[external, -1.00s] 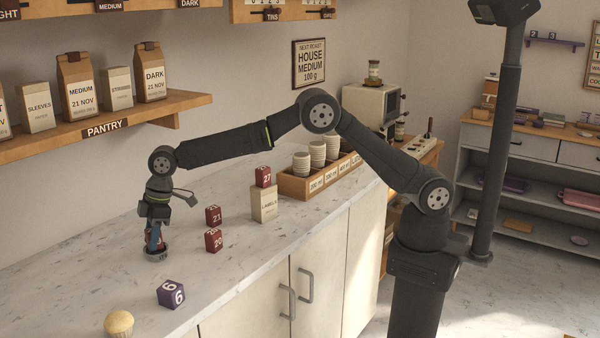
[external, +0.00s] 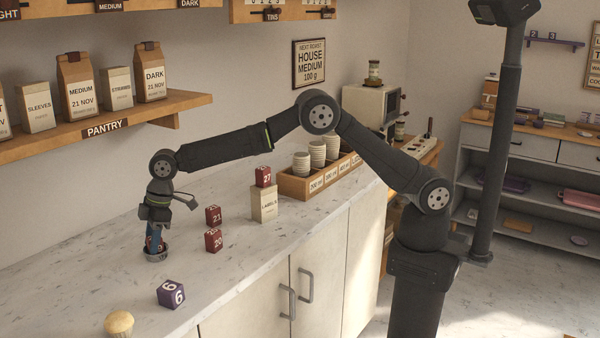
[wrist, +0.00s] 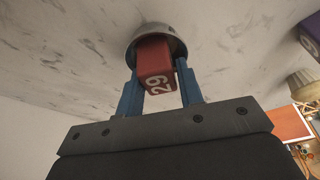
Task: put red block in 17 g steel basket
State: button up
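The red block, marked 29 (wrist: 157,70), sits between my gripper's two blue fingers in the wrist view, its far end inside the rim of a small round steel basket (wrist: 170,32). The fingers look close against its sides. In the external view my gripper (external: 154,242) points down at the left of the counter, over the steel basket (external: 156,257). The red block there is mostly hidden by the fingers. I cannot tell whether it touches the basket floor. The basket's weight label is not visible.
Red blocks 21 (external: 213,215) and 20 (external: 213,240) stand right of my gripper. Red block 27 (external: 263,176) is on the labels box (external: 264,204). A purple block (external: 171,294) and a muffin (external: 119,324) are nearer the front. The counter (external: 80,275) is clear at left.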

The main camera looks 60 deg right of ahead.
jog(key=shift+f, duration=0.1)
jog(key=v, duration=1.3)
jog(key=shift+w+a, duration=0.1)
jog(key=shift+a, duration=0.05)
jog(key=x, duration=1.2)
jog(key=shift+f, duration=0.4)
jog(key=shift+r, duration=0.4)
jog(key=shift+f, duration=0.15)
